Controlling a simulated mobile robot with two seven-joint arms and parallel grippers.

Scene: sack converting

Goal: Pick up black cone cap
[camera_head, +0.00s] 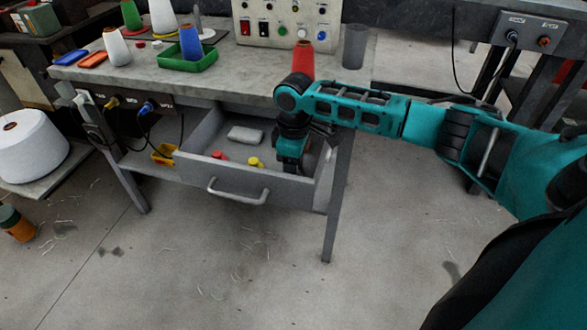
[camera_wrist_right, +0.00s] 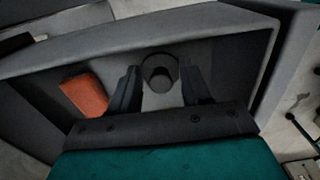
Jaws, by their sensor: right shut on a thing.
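The black cone cap (camera_wrist_right: 159,72) is a small dark round piece between the two fingers of my right gripper (camera_wrist_right: 160,86) in the right wrist view. The gripper is shut on it, inside the grey drawer (camera_wrist_right: 120,39). In the head view my right gripper (camera_head: 293,165) reaches down into the right end of the open drawer (camera_head: 240,190), and my arm hides the cap there. My left gripper is in neither view.
A red cap (camera_head: 218,155), a yellow cap (camera_head: 256,162) and a pale grey block (camera_head: 245,134) lie in the drawer. An orange-red piece (camera_wrist_right: 84,95) lies left of the fingers. Drawer walls are close around. Cones and a green tray (camera_head: 187,60) stand on the bench above.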

